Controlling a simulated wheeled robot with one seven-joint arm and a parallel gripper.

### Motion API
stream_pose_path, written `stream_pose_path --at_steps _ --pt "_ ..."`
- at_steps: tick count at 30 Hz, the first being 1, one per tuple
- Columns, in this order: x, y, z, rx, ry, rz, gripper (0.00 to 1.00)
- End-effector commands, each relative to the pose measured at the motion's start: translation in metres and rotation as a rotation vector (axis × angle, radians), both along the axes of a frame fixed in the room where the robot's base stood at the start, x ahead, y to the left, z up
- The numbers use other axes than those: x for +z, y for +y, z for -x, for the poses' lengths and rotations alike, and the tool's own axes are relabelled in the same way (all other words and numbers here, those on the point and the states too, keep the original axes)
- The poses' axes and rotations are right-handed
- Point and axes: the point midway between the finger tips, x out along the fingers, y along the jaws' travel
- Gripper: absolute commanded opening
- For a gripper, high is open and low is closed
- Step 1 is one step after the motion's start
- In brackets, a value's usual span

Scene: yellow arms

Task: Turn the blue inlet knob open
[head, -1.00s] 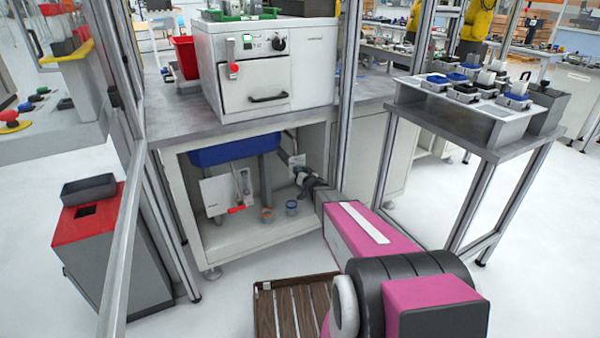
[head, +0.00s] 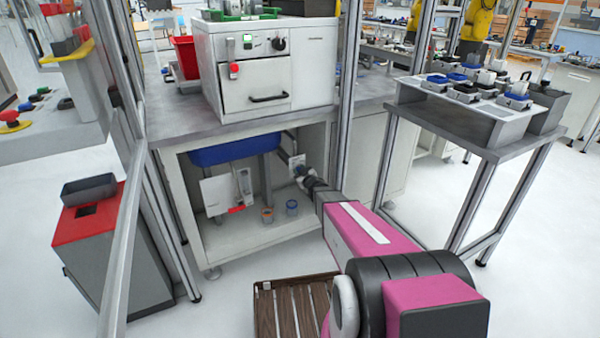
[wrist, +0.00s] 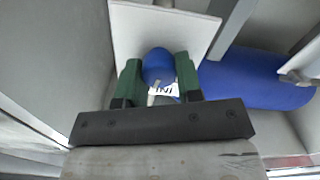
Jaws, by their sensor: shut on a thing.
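The blue inlet knob (wrist: 158,66) is on a white plate (wrist: 135,38) inside the open cabinet. In the wrist view a label with partly hidden lettering (wrist: 164,90) shows just below the knob. My gripper (wrist: 159,72) has its two green fingers on either side of the knob and is shut on it. In the head view my gripper (head: 299,171) reaches into the cabinet at the plate (head: 296,161); the knob itself is hidden there by the gripper.
A blue basin (head: 233,150) hangs under the worktop. A white panel with a red-handled valve (head: 236,208) is left of my arm. A metal post (head: 348,100) rises close to my arm.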

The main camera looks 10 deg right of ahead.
Motion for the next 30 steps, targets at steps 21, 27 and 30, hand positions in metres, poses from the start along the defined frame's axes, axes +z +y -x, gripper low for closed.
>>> stream_pose_path --at_steps 21,27,30 --pt "-0.0018 0.0022 0.0 0.0 -0.206 0.635 0.09" --pt "-0.0025 0.0025 0.0 0.0 -0.252 0.774 0.09" --pt "-0.0026 0.0027 0.0 0.0 -0.269 0.827 0.09"
